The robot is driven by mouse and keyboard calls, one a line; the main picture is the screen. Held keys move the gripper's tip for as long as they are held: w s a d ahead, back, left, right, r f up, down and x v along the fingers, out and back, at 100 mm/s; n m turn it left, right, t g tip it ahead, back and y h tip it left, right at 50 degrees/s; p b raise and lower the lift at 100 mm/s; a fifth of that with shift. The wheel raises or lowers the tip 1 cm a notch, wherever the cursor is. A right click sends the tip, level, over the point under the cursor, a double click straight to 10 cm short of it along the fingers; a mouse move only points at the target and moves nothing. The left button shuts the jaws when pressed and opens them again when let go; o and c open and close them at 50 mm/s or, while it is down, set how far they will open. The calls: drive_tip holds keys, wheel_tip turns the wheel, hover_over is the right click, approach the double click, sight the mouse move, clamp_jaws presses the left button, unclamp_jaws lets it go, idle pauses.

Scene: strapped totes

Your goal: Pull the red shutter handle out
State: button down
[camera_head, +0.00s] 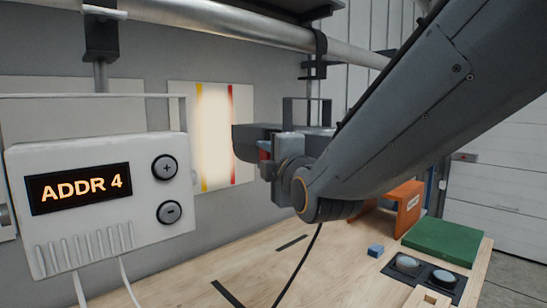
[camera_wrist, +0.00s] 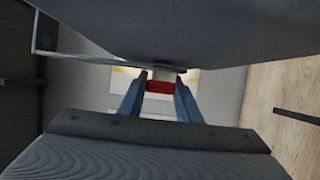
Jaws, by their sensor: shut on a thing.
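The red shutter handle (camera_wrist: 160,87) shows in the wrist view as a short red bar between the two blue fingers of my gripper (camera_wrist: 160,94). The fingers are shut on it, one on each side. My wrist and arm hide the rest of the handle and much of the housing.
A white box reading "ADDR 4" (camera_head: 150,215) hangs at left. A lit panel (camera_head: 214,140) with yellow and red stripes is on the wall behind.

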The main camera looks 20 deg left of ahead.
drive_tip(key=s, duration=0.1)
drive_tip(key=s+a, duration=0.1)
drive_tip(key=s+p, duration=0.1)
drive_tip(key=shift+s+a, duration=0.25)
drive_tip(key=shift+a, duration=0.15)
drive_tip(key=c, duration=1.3)
unclamp_jaws()
drive_tip(key=shift+s+a, duration=0.1)
drive_tip(key=shift+s, duration=0.1)
drive_tip(key=shift+w, duration=0.1)
drive_tip(key=shift+b+v, duration=0.8)
drive_tip(key=shift+v, duration=3.15)
